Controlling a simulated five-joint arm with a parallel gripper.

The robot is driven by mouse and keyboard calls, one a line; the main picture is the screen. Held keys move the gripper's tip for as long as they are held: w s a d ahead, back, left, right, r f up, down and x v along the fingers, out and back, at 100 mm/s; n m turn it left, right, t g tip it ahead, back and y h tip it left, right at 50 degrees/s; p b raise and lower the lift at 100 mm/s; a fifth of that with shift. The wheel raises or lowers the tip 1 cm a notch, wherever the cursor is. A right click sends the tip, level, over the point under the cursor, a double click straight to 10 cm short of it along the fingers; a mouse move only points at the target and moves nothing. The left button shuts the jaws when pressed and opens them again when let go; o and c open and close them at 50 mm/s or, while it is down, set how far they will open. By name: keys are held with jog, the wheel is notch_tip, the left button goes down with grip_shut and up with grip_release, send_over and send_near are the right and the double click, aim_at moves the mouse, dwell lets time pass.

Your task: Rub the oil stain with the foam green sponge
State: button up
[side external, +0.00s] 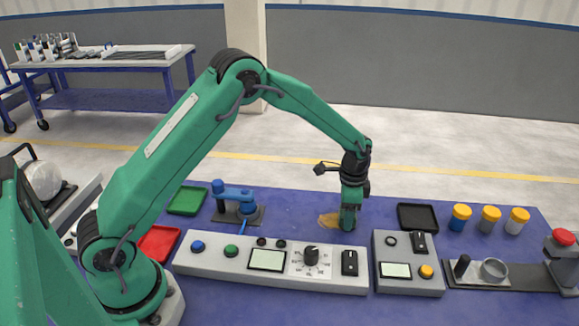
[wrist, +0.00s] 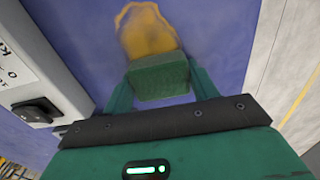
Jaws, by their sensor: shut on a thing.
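The green foam sponge (wrist: 158,78) is between the two fingers of my gripper (wrist: 160,88), which is shut on it. The oil stain (wrist: 146,30) is a yellow-brown patch on the blue table, just beyond the sponge in the wrist view. The sponge overlaps the near edge of the stain in that view. In the side view my gripper (side external: 348,218) points down at the table, and the stain (side external: 328,220) shows just to its left. The sponge is hard to tell from the green fingers there. I cannot tell whether the sponge touches the table.
A long control panel (side external: 270,262) and a smaller one (side external: 408,265) stand in front of the gripper. A black tray (side external: 418,217) and several yellow-capped jars (side external: 490,219) are to the right. A blue clamp-like device (side external: 236,200) and a green tray (side external: 188,200) are left.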

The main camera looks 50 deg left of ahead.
aim_at(315, 219)
jog(key=shift+s+a, duration=2.95)
jog(key=shift+s, duration=0.05)
jog(key=shift+w+d, duration=3.55)
jog(key=shift+d, duration=0.05)
jog(key=shift+s+d, duration=0.1)
jog(key=shift+s, duration=0.05)
jog(key=shift+s+a, duration=3.5)
jog(key=shift+a, duration=0.05)
jog(key=shift+w+d, duration=3.55)
jog(key=shift+r, duration=4.1)
